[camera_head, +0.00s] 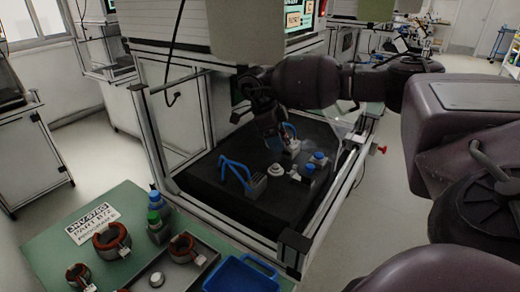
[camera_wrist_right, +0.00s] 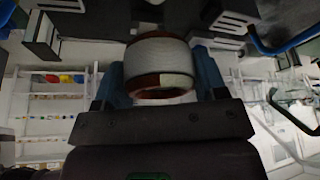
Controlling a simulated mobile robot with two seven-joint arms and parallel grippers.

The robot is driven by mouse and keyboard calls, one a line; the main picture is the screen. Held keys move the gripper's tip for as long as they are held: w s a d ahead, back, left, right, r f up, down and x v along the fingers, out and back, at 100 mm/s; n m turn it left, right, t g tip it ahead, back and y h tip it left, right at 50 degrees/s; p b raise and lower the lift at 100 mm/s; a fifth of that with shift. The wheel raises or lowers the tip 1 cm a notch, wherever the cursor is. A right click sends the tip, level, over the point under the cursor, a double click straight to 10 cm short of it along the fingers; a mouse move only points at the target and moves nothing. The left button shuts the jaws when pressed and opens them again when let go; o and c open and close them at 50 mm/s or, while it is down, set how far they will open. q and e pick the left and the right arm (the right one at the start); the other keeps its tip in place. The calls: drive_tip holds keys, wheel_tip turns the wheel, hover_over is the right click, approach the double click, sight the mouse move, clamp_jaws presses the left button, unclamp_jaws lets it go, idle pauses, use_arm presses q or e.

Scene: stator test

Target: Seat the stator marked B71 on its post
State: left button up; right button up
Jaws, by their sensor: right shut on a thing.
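My right gripper (camera_wrist_right: 158,80) is shut on a stator (camera_wrist_right: 158,62), a pale grey ring with a red-brown rim, between its two blue fingers. No marking is readable on it. In the head view my right gripper (camera_head: 285,145) is over the black bed of the test station, and the stator is mostly hidden there. A round pale post base (camera_head: 275,171) stands on the bed just below and left of the gripper, apart from it. My left gripper is not in view.
Blue-handled clamps (camera_head: 235,172) and blue-topped blocks (camera_head: 318,158) flank the pale base. The station's frame (camera_head: 330,205) edges the bed.

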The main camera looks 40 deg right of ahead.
drive_tip(key=shift+d+n, duration=0.15)
drive_tip(key=shift+n, duration=0.35)
drive_tip(key=shift+n+t, duration=0.3)
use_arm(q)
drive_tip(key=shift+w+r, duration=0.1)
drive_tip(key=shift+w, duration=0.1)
use_arm(e)
drive_tip(key=shift+w+f+n+h, duration=0.1)
drive_tip(key=shift+n+h, duration=0.2)
drive_tip(key=shift+n, duration=0.2)
drive_tip(key=shift+f, duration=0.15)
drive_tip(key=shift+f+b, duration=0.45)
drive_tip(key=shift+f, duration=0.3)
drive_tip(key=shift+f+b, duration=0.6)
drive_tip(key=shift+f, duration=0.9)
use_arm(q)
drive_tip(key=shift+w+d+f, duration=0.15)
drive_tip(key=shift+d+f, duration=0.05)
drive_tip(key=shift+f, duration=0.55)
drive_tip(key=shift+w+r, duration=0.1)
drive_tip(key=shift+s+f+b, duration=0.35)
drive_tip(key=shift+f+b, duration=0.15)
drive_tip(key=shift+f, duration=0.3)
use_arm(e)
drive_tip(key=shift+f, duration=1.75)
